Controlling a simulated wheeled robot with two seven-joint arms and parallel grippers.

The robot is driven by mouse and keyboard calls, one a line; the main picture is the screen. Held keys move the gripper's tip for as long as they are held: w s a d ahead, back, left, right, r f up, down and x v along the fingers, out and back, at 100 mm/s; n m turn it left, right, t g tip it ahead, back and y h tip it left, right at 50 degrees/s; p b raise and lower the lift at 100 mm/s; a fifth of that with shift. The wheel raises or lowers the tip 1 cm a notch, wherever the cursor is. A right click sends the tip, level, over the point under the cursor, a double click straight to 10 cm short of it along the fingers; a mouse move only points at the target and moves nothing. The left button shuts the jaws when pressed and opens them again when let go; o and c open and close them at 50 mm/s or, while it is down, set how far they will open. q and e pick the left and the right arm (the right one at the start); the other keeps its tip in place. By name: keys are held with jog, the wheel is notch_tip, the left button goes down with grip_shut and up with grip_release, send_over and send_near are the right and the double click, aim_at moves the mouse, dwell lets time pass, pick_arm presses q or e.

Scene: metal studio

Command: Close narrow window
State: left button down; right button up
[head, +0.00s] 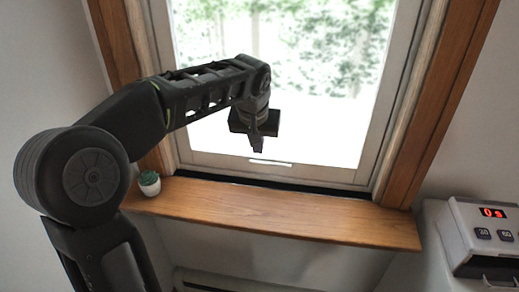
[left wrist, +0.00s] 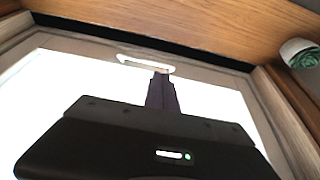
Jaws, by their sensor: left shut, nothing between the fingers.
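The narrow window (head: 300,172) has a pale sash around bright glass, set in a brown wooden frame. A thin white handle (head: 270,162) sits on its bottom rail; it also shows in the left wrist view (left wrist: 145,63). A dark strip runs between the bottom rail and the sill. I cannot tell how far the sash stands open. My left gripper (head: 256,149) is shut and empty, pointing down in front of the glass just above the handle. In the left wrist view its fingers (left wrist: 161,88) reach close to the handle; contact is unclear. My right gripper is out of view.
A wooden sill (head: 290,212) juts out below the window. A small potted plant (head: 149,183) stands at its left end; it also shows in the left wrist view (left wrist: 300,54). A grey appliance with a red display (head: 480,232) stands at right. The rest of the sill is clear.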

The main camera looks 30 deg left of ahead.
pick_arm(q)
jog(key=v, duration=0.8)
jog(key=shift+r, duration=0.3)
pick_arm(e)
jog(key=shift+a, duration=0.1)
pick_arm(q)
jog(key=shift+s, duration=0.1)
jog(key=shift+f, duration=0.1)
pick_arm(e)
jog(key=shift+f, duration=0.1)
